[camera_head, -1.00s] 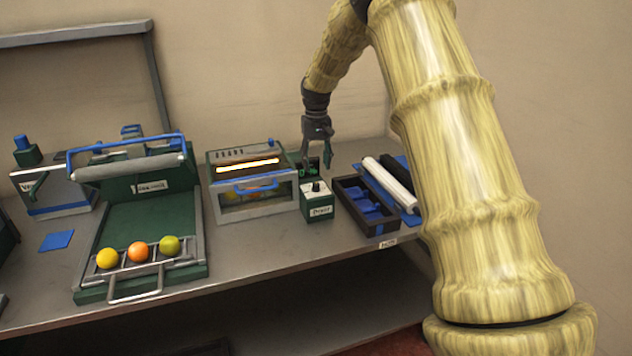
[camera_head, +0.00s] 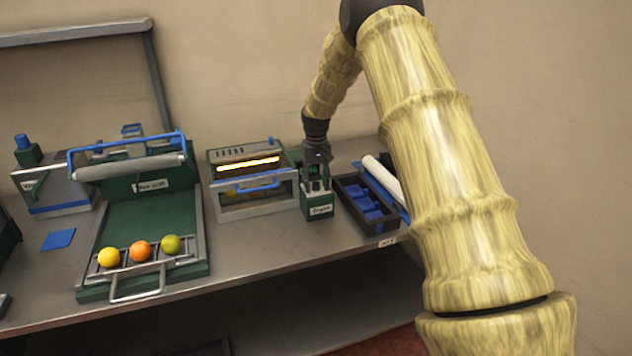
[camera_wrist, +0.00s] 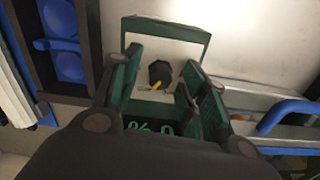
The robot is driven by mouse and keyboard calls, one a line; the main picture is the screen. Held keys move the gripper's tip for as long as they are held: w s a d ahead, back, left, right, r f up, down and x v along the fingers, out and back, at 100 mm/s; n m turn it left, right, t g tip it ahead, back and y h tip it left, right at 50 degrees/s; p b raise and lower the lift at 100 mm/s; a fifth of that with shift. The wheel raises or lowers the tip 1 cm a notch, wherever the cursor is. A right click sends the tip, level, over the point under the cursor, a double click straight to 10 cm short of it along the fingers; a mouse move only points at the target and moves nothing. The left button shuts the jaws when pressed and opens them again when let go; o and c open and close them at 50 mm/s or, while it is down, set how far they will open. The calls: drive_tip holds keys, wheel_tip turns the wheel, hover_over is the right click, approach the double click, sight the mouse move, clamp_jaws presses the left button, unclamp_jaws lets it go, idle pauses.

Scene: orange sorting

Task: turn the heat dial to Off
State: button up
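The heat dial (camera_wrist: 159,73) is a dark knob with a yellow pointer on the white top of a green control box (camera_head: 317,211). In the wrist view it sits between and beyond my gripper's fingers, apart from both as far as I can tell. My gripper (camera_head: 317,180) is just above the box in the head view, pointing down. Its green fingers show spread apart in the wrist view (camera_wrist: 160,85). In the head view my gripper hides most of the dial. The pointer's setting cannot be read.
A heater box with a glowing bar (camera_head: 248,161) stands left of the control box. A dark tray with blue compartments (camera_head: 349,190) is close on its right. A green press holds three fruits (camera_head: 140,251) farther left. The table's front strip is clear.

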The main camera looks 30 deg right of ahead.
clamp_jaws()
